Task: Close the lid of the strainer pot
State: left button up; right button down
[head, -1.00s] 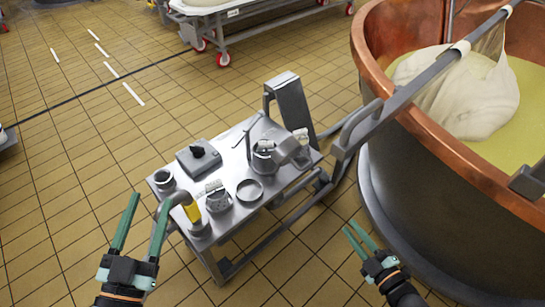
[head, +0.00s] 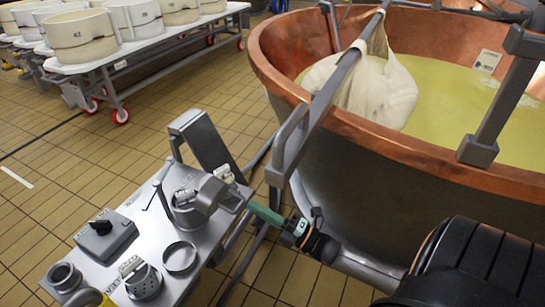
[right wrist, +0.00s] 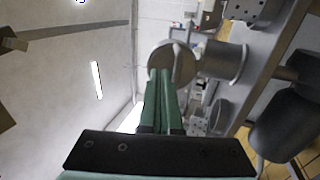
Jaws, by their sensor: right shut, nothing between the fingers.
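The strainer pot (head: 186,216) is a grey metal pot on the small metal table. Its lid (head: 211,193) stands open, tilted up on the pot's right side. In the right wrist view the round lid (right wrist: 172,64) is beside the pot body (right wrist: 222,61). My right gripper (head: 254,208) is shut and empty at the table's right edge, just right of the lid. In the right wrist view the fingertips (right wrist: 160,74) overlap the lid's lower edge; I cannot tell whether they touch it. My left gripper is out of view.
A large copper vat (head: 420,155) stands right behind my arm. A cart with round moulds (head: 80,36) is at the back left.

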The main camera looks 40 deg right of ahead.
aim_at(226, 189)
jog(key=x, duration=0.6)
jog(key=shift+w+a+r+b, duration=0.1)
jog(key=shift+w+b, duration=0.05)
jog(key=shift+b, duration=0.25)
